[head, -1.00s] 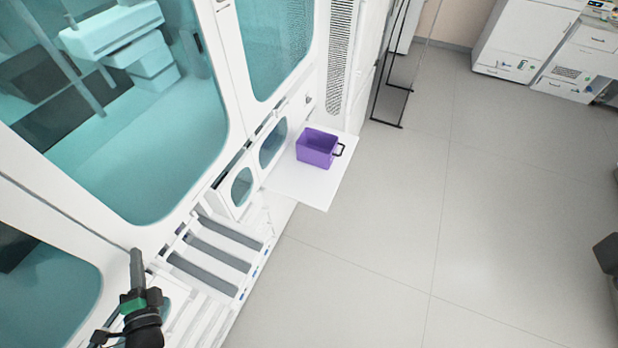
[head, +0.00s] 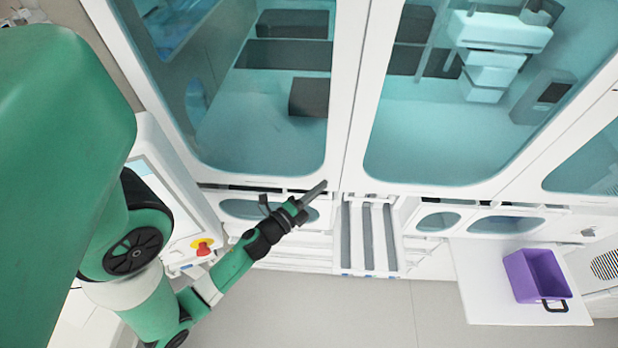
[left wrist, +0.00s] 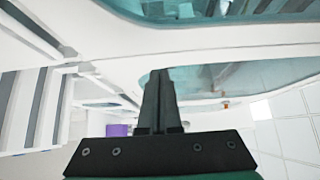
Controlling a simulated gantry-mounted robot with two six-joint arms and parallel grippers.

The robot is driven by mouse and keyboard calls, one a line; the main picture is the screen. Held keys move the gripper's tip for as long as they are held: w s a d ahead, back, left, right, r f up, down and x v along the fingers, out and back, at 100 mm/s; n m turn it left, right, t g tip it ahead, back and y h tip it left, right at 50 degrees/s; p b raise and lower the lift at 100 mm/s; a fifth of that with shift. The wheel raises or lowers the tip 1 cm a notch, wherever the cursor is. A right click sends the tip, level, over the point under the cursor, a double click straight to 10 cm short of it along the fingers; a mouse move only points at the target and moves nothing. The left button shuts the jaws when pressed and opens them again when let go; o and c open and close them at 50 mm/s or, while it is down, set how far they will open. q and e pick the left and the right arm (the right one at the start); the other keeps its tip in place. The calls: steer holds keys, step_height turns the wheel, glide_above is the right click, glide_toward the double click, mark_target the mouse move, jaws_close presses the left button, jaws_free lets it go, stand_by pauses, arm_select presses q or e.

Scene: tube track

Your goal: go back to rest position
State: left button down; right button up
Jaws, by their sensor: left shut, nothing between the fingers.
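My left gripper (head: 314,191) is shut and empty in the head view. It is in front of the white machine, just left of the grey-striped tube track (head: 368,235). In the left wrist view its closed fingers (left wrist: 160,80) point up the picture toward the machine's white panels and windows. My right gripper is not in any view now.
A purple bin (head: 537,274) with a black handle stands on a white shelf (head: 470,290) at the right. A red emergency button (head: 202,247) is on the machine's left panel, near my left arm. The floor (head: 340,310) in front is clear.

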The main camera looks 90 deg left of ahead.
arm_select(q)
steer(key=s, duration=0.1)
steer(key=s+a+p, duration=0.1)
steer(key=s+p, duration=0.1)
steer(key=shift+s+a, duration=0.1)
steer(key=shift+a, duration=0.2)
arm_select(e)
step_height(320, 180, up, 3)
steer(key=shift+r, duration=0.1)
